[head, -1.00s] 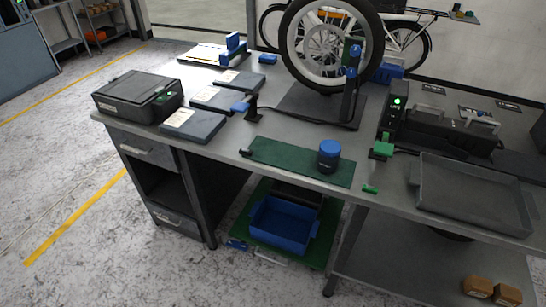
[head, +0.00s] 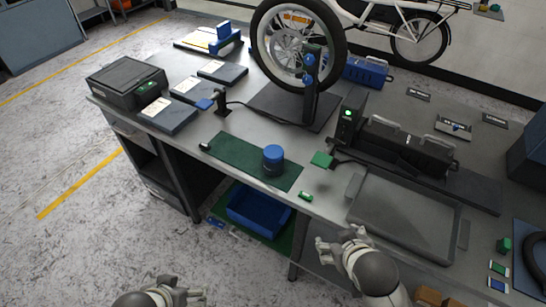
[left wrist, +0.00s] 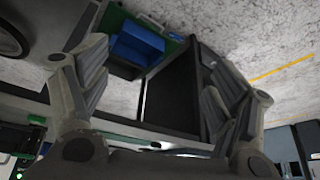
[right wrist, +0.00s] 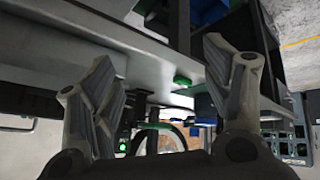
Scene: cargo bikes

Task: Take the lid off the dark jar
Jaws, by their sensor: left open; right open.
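The dark jar (head: 273,166) stands upright on the green mat (head: 226,155) near the bench's front edge in the head view. Its blue lid (head: 273,152) sits on top. My left gripper (head: 180,293) is low at the bottom of the head view, in front of the bench and well apart from the jar. My right gripper (head: 342,243) is in front of the bench, below and right of the jar. Both are open and empty, as the left wrist view (left wrist: 155,95) and right wrist view (right wrist: 165,90) show. The jar is not clearly seen in either wrist view.
A small green piece (head: 305,196) lies right of the mat at the bench edge. A grey tray (head: 405,215) is further right. A wheel stand (head: 310,90) with cable is behind. A blue bin (head: 258,212) is under the bench.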

